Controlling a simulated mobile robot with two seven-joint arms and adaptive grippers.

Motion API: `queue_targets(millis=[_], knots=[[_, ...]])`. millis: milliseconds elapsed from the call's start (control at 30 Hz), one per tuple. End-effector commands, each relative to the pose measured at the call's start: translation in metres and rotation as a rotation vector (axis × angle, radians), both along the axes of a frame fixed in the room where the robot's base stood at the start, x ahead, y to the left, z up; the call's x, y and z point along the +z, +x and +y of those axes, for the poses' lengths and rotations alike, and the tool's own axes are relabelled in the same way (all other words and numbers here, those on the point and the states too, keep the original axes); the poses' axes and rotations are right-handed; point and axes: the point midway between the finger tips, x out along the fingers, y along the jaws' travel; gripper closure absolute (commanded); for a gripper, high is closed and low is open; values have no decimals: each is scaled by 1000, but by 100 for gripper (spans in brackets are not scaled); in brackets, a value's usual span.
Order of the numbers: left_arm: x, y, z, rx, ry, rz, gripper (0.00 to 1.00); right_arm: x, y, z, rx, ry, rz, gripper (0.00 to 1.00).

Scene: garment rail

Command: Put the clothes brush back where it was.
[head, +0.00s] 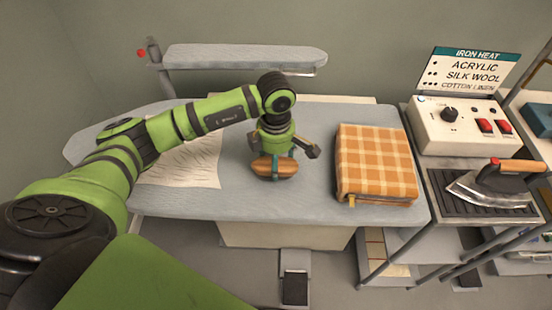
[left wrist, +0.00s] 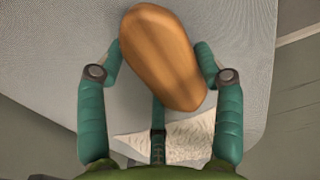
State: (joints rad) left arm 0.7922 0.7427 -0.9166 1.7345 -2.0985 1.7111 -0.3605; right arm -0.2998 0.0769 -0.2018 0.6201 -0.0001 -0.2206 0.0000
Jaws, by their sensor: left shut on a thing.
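The clothes brush (head: 275,168) shows as an oval brown wooden back in the head view, over the middle of the grey ironing board (head: 235,185). My left gripper (head: 276,163) is shut on it from above. In the left wrist view the brush (left wrist: 163,57) lies between the teal fingers of my left gripper (left wrist: 160,75), tilted a little. Its bristles are hidden, and I cannot tell whether it touches the board. My right gripper is not in view.
A crumpled white cloth (head: 185,166) lies left of the brush. A folded orange checked cloth (head: 376,163) lies to its right. An iron (head: 495,185) and a control box (head: 465,127) stand further right. A narrow sleeve board (head: 245,57) is behind. The board's front strip is clear.

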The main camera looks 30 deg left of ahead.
Motion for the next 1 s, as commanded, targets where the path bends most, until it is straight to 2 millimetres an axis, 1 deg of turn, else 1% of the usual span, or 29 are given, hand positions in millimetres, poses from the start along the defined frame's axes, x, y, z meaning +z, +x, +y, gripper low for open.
queue_targets(millis=[33,100,200,367,500,533,567,600,900,1000], knots=[[-4,0,-1,2,-1,3,63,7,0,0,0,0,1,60],[-11,0,0,1,0,1,63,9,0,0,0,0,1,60],[-15,1,0,0,0,-2,63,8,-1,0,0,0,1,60],[-16,1,0,0,0,-2,63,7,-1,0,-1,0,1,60],[-20,1,0,0,1,-2,63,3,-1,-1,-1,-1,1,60],[-19,1,0,0,1,-2,29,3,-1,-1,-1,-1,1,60],[-18,1,0,0,1,-2,17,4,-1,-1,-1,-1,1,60],[-18,1,0,0,1,-2,9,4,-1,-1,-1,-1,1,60],[-18,1,0,0,0,-1,9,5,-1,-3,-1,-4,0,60],[-15,1,0,0,0,-1,9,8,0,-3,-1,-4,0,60]])
